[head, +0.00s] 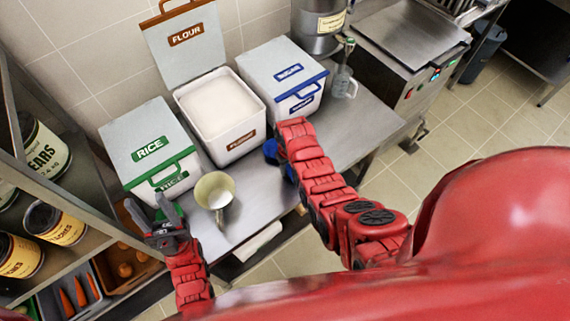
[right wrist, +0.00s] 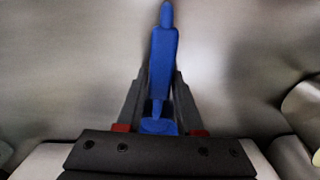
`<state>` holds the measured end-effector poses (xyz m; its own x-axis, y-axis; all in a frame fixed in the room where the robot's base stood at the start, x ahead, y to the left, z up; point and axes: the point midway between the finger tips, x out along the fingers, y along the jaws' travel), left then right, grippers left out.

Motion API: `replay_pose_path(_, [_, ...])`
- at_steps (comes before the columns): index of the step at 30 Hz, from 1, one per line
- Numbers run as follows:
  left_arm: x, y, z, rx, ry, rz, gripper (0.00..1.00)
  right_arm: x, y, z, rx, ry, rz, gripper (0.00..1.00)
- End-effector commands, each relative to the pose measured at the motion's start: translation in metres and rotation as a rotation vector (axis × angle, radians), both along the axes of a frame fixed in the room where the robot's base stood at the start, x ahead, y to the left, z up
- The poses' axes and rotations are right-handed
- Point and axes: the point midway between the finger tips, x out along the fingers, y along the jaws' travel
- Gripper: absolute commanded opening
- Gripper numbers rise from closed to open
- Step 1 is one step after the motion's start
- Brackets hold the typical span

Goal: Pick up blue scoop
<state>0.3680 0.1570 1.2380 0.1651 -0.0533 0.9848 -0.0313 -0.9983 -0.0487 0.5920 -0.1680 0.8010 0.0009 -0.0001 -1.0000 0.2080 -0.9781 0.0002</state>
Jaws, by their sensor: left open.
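The blue scoop (head: 270,151) lies low over the steel counter, in front of the flour bin. My right arm hides much of it in the head view. In the right wrist view the blue scoop (right wrist: 164,62) has its handle upright between the fingers of my right gripper (right wrist: 164,85). Both fingers close in on the handle from its two sides and appear to touch it. My right gripper's fingertips are hidden in the head view. My left gripper (head: 168,222) is open and empty in front of the rice bin, left of a cream scoop.
The rice bin (head: 150,145), open flour bin (head: 228,140) and blue-labelled bin (head: 282,75) line the back of the counter (head: 350,130). The cream scoop (head: 214,189) stands near the front. A clear jug (head: 344,82) is at right. Shelving with cans (head: 52,222) stands at left.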

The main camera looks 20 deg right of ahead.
Motion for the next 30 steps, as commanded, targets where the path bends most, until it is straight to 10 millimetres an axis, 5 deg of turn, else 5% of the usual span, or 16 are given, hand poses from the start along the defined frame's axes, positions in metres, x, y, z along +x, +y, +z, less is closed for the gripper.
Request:
replay_pose_path(6, [0.000,0.000,0.000,0.000,0.000,0.000,0.50,0.000,0.000,0.000,0.000,0.000,0.000,0.00])
replay_pose_path(30, [0.000,0.000,-0.013,0.000,0.000,0.000,0.50,0.000,0.000,0.013,0.000,-0.001,0.000,0.00])
